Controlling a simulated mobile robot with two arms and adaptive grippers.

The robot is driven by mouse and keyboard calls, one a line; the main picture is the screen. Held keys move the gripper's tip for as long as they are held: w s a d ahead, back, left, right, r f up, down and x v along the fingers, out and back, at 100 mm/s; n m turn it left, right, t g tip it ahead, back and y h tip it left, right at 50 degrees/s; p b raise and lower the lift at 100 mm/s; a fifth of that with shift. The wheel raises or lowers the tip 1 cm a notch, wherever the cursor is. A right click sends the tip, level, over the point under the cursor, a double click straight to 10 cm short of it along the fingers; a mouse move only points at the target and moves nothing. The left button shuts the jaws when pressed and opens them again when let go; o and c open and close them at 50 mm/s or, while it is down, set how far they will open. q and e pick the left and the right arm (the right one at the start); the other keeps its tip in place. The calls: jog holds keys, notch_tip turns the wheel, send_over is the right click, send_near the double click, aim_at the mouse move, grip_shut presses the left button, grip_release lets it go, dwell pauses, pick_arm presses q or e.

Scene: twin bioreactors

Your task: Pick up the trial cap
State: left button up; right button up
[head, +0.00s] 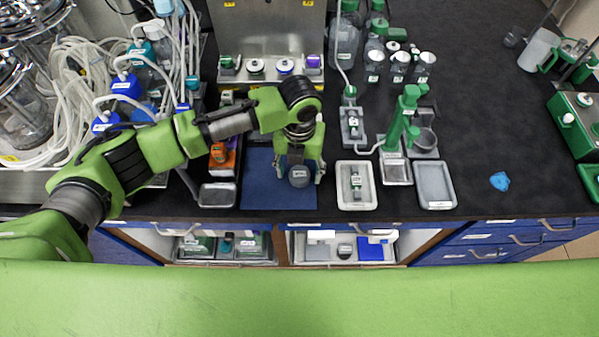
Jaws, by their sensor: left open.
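A small grey round cap (299,176), which looks like the trial cap, sits on the right part of a dark blue mat (262,190). It has a label on top that is too small to read. My left gripper (300,178) is over the mat, pointing down, with its fingers apart on the left and right sides of the cap. I cannot tell whether the fingers touch it. The gripper body and wrist hide the back of the mat. My right gripper is not in view.
A white tray (343,200) with a green-grey part stands just right of the mat, with a grey tray (435,184) beyond. An orange item (222,158) and a metal tray (217,195) stand close on the left. The black bench is clear at right, around a blue scrap (499,181).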

pick_arm(q)
jog(key=c, duration=0.9)
